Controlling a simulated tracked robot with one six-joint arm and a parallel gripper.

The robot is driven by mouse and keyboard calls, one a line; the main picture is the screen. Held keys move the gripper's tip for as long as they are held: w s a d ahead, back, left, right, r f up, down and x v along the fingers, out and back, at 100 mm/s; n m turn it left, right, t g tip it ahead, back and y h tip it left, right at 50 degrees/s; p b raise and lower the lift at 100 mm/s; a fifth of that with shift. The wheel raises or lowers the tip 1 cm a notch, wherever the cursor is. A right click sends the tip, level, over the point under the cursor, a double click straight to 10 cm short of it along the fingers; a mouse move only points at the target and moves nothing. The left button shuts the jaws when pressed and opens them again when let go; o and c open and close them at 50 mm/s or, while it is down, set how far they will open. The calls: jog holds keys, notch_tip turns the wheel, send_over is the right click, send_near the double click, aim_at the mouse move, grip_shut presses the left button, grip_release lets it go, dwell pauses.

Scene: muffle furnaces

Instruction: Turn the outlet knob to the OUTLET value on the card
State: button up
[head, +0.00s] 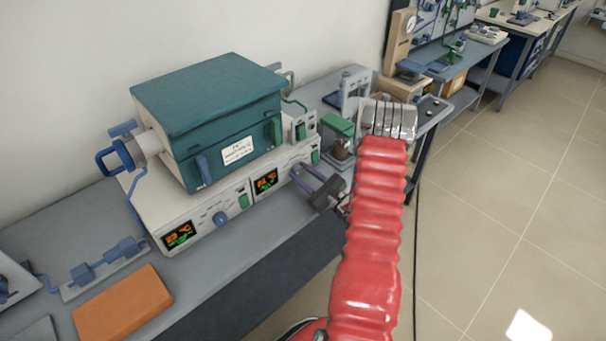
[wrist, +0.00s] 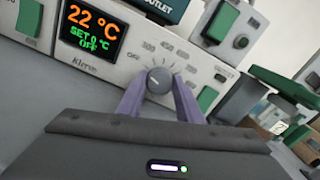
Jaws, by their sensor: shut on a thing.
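The grey round knob (wrist: 159,80) sits on a pale control panel with a printed scale starting at OFF. The two purple fingers of my gripper (wrist: 158,92) are shut on it, one on each side. The knob's exact setting is too small to read. In the head view my gripper (head: 301,174) reaches the right-hand panel and hides the knob. A white card (head: 237,150) is on the teal furnace's front; its text is unreadable here.
The display (wrist: 91,30) left of the knob reads 22 °C, SET 0 °C, OFF. A green switch (wrist: 208,98) is close to the right finger. The left panel has a blue knob (head: 220,218). An orange block (head: 122,304) lies on the bench at front left.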

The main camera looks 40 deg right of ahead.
jog(key=shift+d, duration=0.1)
jog(key=shift+m, duration=0.3)
jog(key=m, duration=0.8)
dwell(0.5)
jog(key=o, duration=1)
jog(key=shift+o, duration=0.2)
jog(key=shift+s, duration=0.15)
